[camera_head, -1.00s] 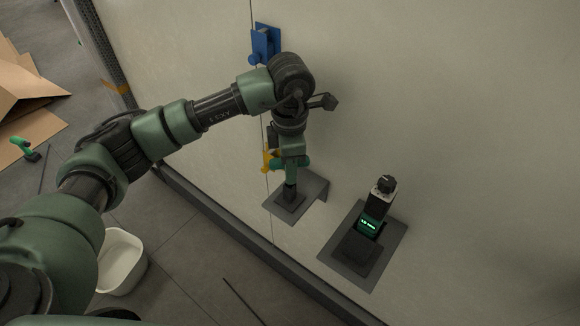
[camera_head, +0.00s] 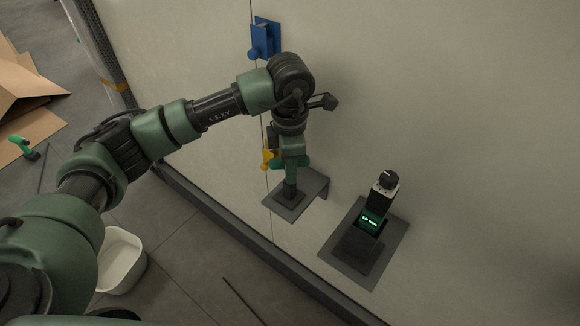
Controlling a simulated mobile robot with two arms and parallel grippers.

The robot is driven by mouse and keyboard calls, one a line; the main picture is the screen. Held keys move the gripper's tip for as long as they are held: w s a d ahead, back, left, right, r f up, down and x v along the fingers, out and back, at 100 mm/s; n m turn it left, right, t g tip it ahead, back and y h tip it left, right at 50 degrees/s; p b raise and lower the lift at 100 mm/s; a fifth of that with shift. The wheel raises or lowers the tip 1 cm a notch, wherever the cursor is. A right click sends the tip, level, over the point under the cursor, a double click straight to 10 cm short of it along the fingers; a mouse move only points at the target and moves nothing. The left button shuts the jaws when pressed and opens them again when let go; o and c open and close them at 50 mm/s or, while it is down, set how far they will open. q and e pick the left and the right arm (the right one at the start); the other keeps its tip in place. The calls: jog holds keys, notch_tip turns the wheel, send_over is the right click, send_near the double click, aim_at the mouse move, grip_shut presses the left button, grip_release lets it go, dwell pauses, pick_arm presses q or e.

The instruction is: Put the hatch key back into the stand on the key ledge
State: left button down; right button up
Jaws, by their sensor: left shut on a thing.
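My left gripper (camera_head: 291,156) points down over the key ledge (camera_head: 311,190), a small grey shelf on the wall. It is shut on the hatch key (camera_head: 290,177), whose teal crosspiece and dark lower part show below the jaws. The key is roughly upright above the dark stand (camera_head: 287,197) on the ledge. Its lower end meets the stand in this view; I cannot tell how deep it sits. My wrist hides the key's top. My right gripper is not in view.
A black and white device with a green display (camera_head: 373,219) stands on a second ledge (camera_head: 394,243) to the right. A yellow part (camera_head: 267,158) is close left of my gripper, and a blue bracket (camera_head: 266,38) is higher on the wall. A white bin (camera_head: 121,262) stands on the floor.

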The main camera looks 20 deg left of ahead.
pick_arm(q)
jog(key=shift+f+b, duration=0.4)
jog(key=c, duration=1.2)
grip_release()
jog(key=shift+o, duration=0.2)
notch_tip(320, 180, up, 8)
jog(key=shift+f+b, duration=0.25)
jog(key=shift+b, duration=0.8)
jog(key=shift+r, duration=0.15)
jog(key=shift+r, duration=0.1)
jog(key=shift+r+p, duration=1.55)
jog(key=shift+r, duration=1.35)
